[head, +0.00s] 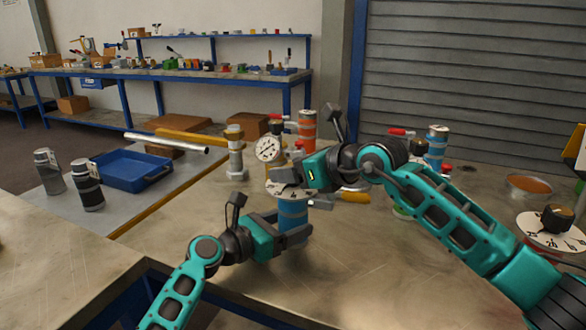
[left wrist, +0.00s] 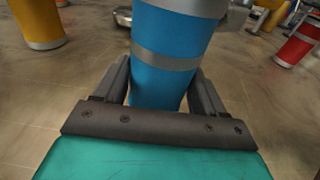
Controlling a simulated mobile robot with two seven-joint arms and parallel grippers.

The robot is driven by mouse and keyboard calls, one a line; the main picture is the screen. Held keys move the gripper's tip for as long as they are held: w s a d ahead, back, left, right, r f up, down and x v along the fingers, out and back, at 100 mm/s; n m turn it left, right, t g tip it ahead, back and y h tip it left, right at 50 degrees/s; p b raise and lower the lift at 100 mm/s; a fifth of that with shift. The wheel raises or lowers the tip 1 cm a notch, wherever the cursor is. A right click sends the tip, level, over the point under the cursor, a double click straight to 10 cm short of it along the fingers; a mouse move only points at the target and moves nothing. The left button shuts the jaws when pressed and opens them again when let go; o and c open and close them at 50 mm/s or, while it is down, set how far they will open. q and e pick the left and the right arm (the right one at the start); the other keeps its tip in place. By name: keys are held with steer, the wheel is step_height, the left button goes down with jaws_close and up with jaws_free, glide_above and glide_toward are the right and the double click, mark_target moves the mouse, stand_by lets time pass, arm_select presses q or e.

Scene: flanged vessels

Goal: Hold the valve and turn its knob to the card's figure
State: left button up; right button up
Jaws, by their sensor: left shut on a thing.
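The valve (head: 293,211) is a blue cylinder with silver bands, standing upright on the table, with a white numbered dial plate (head: 274,188) on top. My left gripper (head: 291,231) is shut around its blue body, low down. In the left wrist view the blue body (left wrist: 163,75) sits between both fingers. My right gripper (head: 285,175) is over the dial at the valve's top. Its fingers hide the knob, and I cannot tell whether they are closed on it. I cannot make out a card with a figure.
Close behind stand an orange-red vessel (head: 307,128), a round gauge (head: 268,148) and a grey flanged pipe piece (head: 236,158). A yellow handle (head: 353,197) is just right of the valve. Another numbered dial (head: 548,236) stands at far right. The front table is clear.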

steer(key=c, duration=0.8)
steer(key=shift+n+g, duration=0.4)
steer(key=shift+g, duration=0.1)
steer(key=n+g+y, duration=0.2)
steer(key=n+g, duration=0.1)
steer(key=shift+f, duration=0.1)
steer(key=shift+n+g+y, duration=0.6)
steer(key=shift+n+g, duration=1.2)
steer(key=shift+g, duration=0.3)
steer(key=shift+n+g, duration=0.3)
steer(key=o, duration=1)
steer(key=shift+d, duration=0.1)
steer(key=v, duration=1.2)
